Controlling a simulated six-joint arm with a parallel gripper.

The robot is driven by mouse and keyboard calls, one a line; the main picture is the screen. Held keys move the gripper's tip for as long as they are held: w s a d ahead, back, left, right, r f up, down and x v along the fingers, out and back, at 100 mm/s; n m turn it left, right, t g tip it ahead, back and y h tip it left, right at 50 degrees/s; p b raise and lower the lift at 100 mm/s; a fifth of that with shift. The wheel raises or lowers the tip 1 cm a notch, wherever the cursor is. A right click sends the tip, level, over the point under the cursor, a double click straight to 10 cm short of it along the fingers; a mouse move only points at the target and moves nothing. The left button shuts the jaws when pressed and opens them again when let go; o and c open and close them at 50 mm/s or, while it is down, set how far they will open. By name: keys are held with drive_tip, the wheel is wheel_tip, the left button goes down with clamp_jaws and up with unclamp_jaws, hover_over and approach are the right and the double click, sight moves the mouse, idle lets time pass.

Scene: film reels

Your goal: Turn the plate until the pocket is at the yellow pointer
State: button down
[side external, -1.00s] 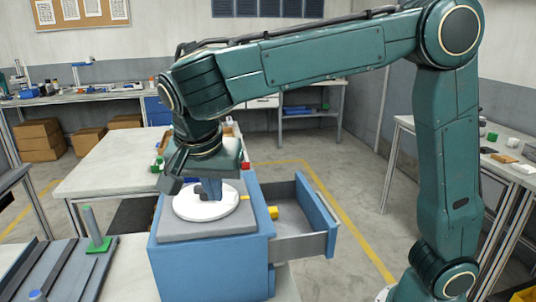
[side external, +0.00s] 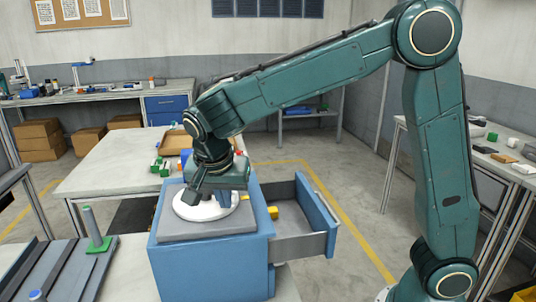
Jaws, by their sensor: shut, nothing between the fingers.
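The white round plate (side external: 190,211) lies on the grey top of a blue cabinet (side external: 208,262). My gripper (side external: 223,204) is low over the right part of the plate, shut and empty. Whether its fingertips touch the plate cannot be told from this view. My gripper and wrist cover the plate's back and right parts. I cannot make out the pocket.
The blue drawer (side external: 318,222) stands open to the right of the cabinet. A table with a tan tray (side external: 173,141) and small green and white blocks is behind. A grooved grey board (side external: 60,275) with a green-based post (side external: 97,243) is at the front left.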

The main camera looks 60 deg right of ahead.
drive_tip(key=shift+d, duration=0.1)
idle(0.3)
drive_tip(key=shift+d+n+t, duration=0.3)
drive_tip(key=shift+d+n, duration=0.55)
drive_tip(key=shift+n, duration=0.25)
drive_tip(key=shift+d, duration=0.25)
drive_tip(key=shift+a, duration=0.2)
drive_tip(key=shift+w+a, duration=0.15)
drive_tip(key=shift+a, duration=0.5)
drive_tip(key=shift+a, duration=0.1)
